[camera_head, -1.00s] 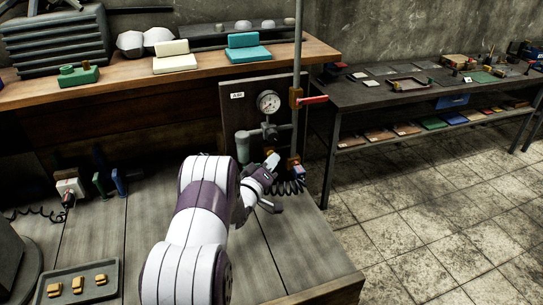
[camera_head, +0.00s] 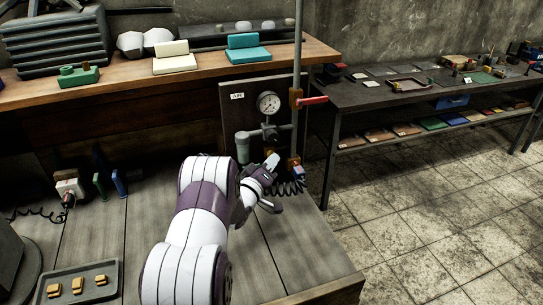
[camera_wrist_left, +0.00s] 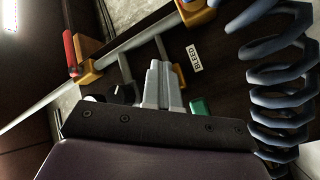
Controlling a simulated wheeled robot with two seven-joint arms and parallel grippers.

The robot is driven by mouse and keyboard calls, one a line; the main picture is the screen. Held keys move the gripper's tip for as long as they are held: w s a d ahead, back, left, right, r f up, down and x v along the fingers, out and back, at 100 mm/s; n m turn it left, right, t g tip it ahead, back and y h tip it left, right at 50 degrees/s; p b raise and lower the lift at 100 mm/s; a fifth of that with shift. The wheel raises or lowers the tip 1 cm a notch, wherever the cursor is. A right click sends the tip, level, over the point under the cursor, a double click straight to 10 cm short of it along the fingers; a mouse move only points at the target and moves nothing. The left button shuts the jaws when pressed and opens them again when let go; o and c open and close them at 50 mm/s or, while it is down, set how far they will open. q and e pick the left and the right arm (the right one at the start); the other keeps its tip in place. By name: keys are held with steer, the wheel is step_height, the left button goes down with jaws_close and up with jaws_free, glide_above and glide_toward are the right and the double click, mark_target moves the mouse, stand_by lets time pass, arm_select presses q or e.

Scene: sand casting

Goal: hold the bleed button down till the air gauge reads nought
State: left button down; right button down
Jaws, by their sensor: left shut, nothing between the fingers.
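The air gauge (camera_head: 268,103) is a round white dial on a dark panel (camera_head: 234,117), beside an "AIR" label (camera_head: 237,96). Its needle is too small to read surely. My left gripper (camera_head: 272,161) is shut and empty, low in front of the panel below the gauge. In the left wrist view its closed fingertips (camera_wrist_left: 158,66) point at the panel, left of the "BLEED" label (camera_wrist_left: 194,59). A green piece (camera_wrist_left: 198,106) shows beside the fingers, partly hidden. No bleed button shows clearly, and contact cannot be told. My right gripper is not in view.
A vertical pipe (camera_head: 298,52) with a red lever (camera_head: 312,100) stands right of the gauge. A coiled hose (camera_wrist_left: 270,75) hangs close to the gripper. A tray (camera_head: 52,284) with yellow pieces lies front left. Open floor is at right.

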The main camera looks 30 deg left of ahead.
arm_select(q)
steer(key=shift+s+d, duration=0.1)
stand_by(0.7)
steer(key=shift+s+d, duration=0.45)
steer(key=shift+d, duration=0.1)
steer(key=s+d+p, duration=0.1)
steer(key=s+d, duration=0.2)
steer(key=shift+s+d+p, duration=0.15)
steer(key=shift+d+p, duration=0.15)
steer(key=shift+d, duration=0.1)
stand_by(0.5)
